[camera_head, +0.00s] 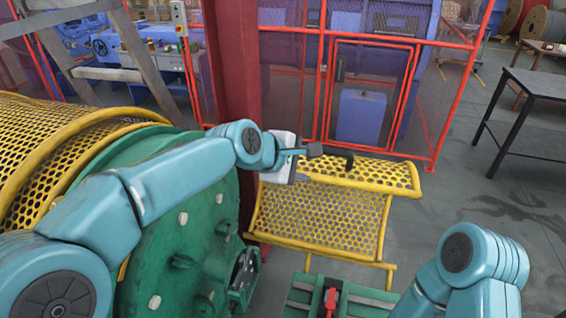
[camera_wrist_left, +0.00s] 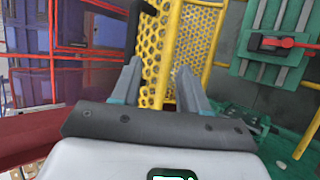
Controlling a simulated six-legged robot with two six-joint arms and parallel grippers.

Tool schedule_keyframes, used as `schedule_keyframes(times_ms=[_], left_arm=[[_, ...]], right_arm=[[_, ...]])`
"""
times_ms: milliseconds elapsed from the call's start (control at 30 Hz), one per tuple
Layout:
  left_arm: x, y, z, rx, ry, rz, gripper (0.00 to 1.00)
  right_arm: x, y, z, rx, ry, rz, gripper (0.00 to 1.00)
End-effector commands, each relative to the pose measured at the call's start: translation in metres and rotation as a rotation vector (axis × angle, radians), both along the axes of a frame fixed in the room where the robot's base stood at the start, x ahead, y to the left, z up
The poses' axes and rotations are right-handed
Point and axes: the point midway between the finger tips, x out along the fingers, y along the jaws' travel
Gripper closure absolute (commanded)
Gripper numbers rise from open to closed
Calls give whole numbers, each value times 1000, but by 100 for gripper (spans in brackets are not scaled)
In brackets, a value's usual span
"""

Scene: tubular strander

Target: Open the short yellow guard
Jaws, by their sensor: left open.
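The short yellow guard (camera_head: 318,222) is a perforated yellow panel in a tube frame, right of the big green disc. It has a top section (camera_head: 365,172) and a sloping lower section. A dark handle (camera_head: 349,161) stands on the top section. My left gripper (camera_head: 311,164) is at the guard's upper left edge, open, just left of the handle. In the left wrist view, my left gripper (camera_wrist_left: 159,68) has its fingers apart, with the yellow mesh (camera_wrist_left: 151,42) between and beyond them. A dark bar (camera_wrist_left: 134,22) is near the left finger; contact cannot be told. My right gripper is out of view.
A dark red column (camera_head: 234,70) stands behind my left forearm. A red-framed mesh fence (camera_head: 325,75) is beyond the guard. A green base with a red lever (camera_head: 331,300) is below. A black table (camera_head: 535,95) stands right, with open floor before it.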

Motion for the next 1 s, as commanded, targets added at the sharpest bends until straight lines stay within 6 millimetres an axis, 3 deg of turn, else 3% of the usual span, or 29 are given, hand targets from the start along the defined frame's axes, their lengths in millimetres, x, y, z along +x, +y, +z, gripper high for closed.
schedule_keyframes(times_ms=[333, 767, 800, 867, 900, 967, 1000], left_arm=[[-40, 43, 47, -2, -2, 1, 56], [-47, 50, 56, -1, -2, 1, 56], [-47, 50, 55, 0, -1, 0, 69], [-45, 51, 45, 12, 1, -4, 88], [-42, 54, 30, 34, 5, -11, 100], [-36, 60, -7, 88, 11, -30, 100], [-33, 67, -43, 137, 16, -53, 100]], right_arm=[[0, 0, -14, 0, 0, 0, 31], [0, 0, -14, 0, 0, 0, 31], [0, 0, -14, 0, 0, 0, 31], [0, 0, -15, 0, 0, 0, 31], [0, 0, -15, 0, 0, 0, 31], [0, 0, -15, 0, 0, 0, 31], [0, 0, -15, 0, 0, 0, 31]])
